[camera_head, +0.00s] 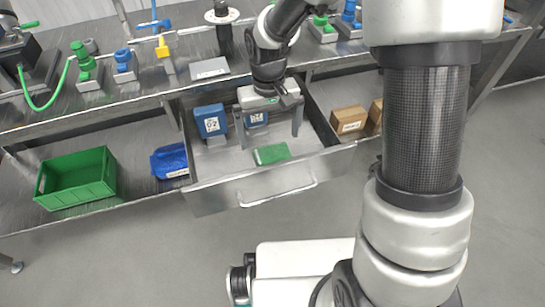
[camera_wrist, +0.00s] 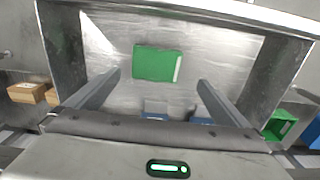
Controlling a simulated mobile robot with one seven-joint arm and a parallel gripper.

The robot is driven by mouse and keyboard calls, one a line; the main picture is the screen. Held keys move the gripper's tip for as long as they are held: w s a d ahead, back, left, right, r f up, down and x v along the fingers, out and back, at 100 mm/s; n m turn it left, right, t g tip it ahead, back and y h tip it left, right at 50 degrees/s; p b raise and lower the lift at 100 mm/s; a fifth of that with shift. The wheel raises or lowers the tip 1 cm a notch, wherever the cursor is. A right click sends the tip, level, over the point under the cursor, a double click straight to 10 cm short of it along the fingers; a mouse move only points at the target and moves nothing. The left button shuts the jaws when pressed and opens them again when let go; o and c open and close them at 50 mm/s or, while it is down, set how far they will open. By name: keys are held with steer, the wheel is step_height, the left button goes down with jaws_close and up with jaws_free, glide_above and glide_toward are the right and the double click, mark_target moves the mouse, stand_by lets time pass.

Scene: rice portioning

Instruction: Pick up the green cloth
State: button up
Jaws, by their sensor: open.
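The green cloth (camera_head: 271,154) lies flat in the open drawer (camera_head: 222,163), near its front wall. It is a small green rectangle with a pale strip along one edge. It also shows in the wrist view (camera_wrist: 155,64), above the middle and beyond my fingertips. My gripper (camera_head: 269,138) is open and empty above the drawer. In the wrist view my gripper (camera_wrist: 158,82) has its two fingers wide apart, with the cloth ahead of the gap between them. No contact with the cloth shows.
Blue boxes with white labels (camera_head: 210,121) stand at the back of the drawer. The drawer's side walls and front handle (camera_head: 278,190) bound the space. Brown boxes (camera_head: 348,120) sit to the right; a green crate (camera_head: 78,180) and a blue packet (camera_head: 170,161) sit left.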

mark_target(273, 153)
steer(key=f, duration=0.2)
steer(key=f+b, duration=0.1)
steer(key=f, duration=0.1)
steer(key=f+b, duration=0.1)
steer(key=f, duration=0.1)
steer(key=shift+d+f, duration=0.25)
steer(key=shift+d, duration=0.15)
steer(key=c, duration=1.2)
step_height(273, 153, up, 10)
steer(key=p, duration=0.3)
steer(key=shift+r, duration=0.1)
